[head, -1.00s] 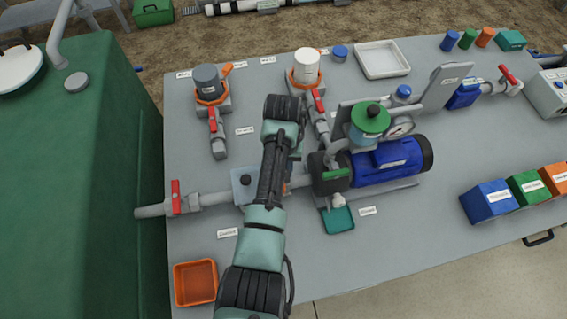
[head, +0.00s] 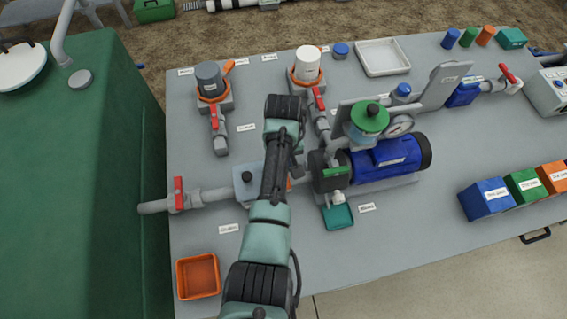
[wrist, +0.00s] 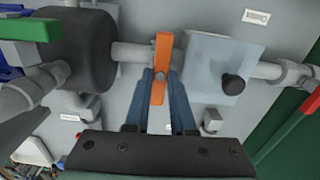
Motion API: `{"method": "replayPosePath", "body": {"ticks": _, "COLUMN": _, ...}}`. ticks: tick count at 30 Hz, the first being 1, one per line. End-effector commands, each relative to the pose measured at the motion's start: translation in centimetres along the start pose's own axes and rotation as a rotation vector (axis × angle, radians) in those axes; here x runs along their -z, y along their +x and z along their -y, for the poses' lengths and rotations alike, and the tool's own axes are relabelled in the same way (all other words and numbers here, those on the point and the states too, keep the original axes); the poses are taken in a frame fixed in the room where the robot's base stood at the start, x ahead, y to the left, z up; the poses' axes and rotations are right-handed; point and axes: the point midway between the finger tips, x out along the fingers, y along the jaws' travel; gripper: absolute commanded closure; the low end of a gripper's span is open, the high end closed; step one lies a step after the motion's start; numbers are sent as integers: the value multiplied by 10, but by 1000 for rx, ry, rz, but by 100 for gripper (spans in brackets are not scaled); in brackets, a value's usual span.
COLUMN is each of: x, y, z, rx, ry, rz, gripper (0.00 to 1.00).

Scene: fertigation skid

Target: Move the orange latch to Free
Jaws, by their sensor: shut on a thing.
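The orange latch (wrist: 161,68) sits at the pipe between a pale grey box with a black knob (wrist: 214,72) and the dark round pump housing (wrist: 76,50). It stands upright in the wrist view, across the pipe. My gripper (wrist: 160,88) has its two blue fingers closed on the latch's lower part. In the head view, my arm and gripper cover most of this spot; only a small piece of the orange latch (head: 289,184) shows beside my arm. I cannot read a Free mark in either view.
The blue pump motor (head: 385,163) and a green-lidded filter bowl (head: 369,120) stand close on the right. A red-handled valve (head: 179,195) is on the left of the pipe. An orange tray (head: 198,277) lies at the front left, with bare table to its right.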

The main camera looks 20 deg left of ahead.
Motion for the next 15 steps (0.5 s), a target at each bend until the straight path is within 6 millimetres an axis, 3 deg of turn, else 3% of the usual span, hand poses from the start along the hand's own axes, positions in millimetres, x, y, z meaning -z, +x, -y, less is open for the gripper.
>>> {"method": "replayPosePath", "body": {"ticks": 3, "x": 2, "y": -1, "z": 0, "rx": -2, "ry": -3, "rz": -4, "gripper": 100}}
{"method": "replayPosePath", "body": {"ticks": 4, "x": 2, "y": -1, "z": 0, "rx": -2, "ry": -3, "rz": -4, "gripper": 74}}
{"method": "replayPosePath", "body": {"ticks": 8, "x": 1, "y": -1, "z": 0, "rx": -2, "ry": -2, "rz": -3, "gripper": 50}}
{"method": "replayPosePath", "body": {"ticks": 15, "x": 1, "y": 0, "z": 0, "rx": -1, "ry": 0, "rz": -1, "gripper": 48}}
